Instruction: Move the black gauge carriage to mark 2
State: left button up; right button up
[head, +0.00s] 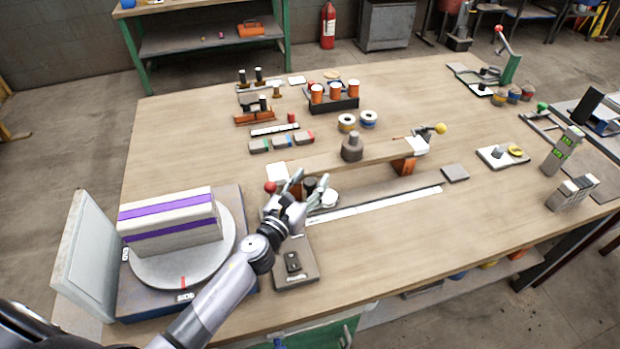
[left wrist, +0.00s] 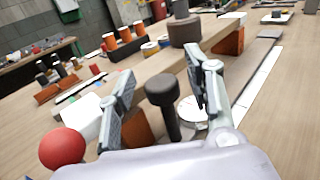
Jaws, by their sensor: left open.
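The black gauge carriage shows as a round black knob on a post (left wrist: 163,100) in the left wrist view, with a white round dial (left wrist: 192,112) beside it. In the head view the knob (head: 310,184) is partly hidden by my gripper, near the left end of a white scale strip (head: 380,205). The marks are too small to read. My left gripper (head: 311,177) is open, with one finger on each side of the knob; I see gaps between fingers and knob in the wrist view (left wrist: 163,80). My right gripper is not in view.
A wooden beam (head: 385,153) with a grey weight (head: 351,148) runs just behind the scale. A red ball (head: 270,187) stands left of the gripper. A turntable (head: 150,268) with a striped block stands at the left. The table front right of the scale is clear.

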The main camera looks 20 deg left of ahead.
pick_arm(q)
jog(key=shift+w, duration=0.25)
jog(key=shift+c, duration=0.4)
grip_shut()
dwell(0.4)
